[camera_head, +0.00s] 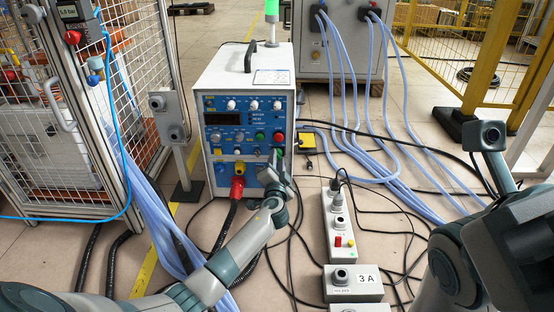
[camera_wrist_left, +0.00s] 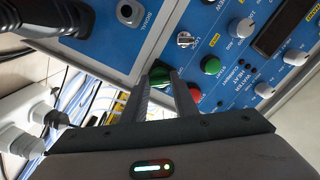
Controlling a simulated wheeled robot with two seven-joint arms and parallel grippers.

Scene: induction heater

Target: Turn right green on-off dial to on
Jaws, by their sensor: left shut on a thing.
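The induction heater (camera_head: 225,88) is a white box with a blue control panel, standing on the floor in the middle of the head view. In the left wrist view the green dial (camera_wrist_left: 160,75) sits low on the panel, between the fingertips of my left gripper (camera_wrist_left: 161,84). The left gripper is shut on the dial, with a finger on each side. In the head view my left gripper (camera_head: 277,166) reaches the panel's lower right and largely hides the dial. The dial's exact setting is not clear. My right arm is at the right edge; its fingers do not show.
Beside the dial are a green button (camera_wrist_left: 211,65), a red button (camera_wrist_left: 195,95) and a silver switch (camera_wrist_left: 186,39). Control boxes (camera_head: 340,222) and many cables lie on the floor to the right. A mesh cage (camera_head: 130,60) stands left.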

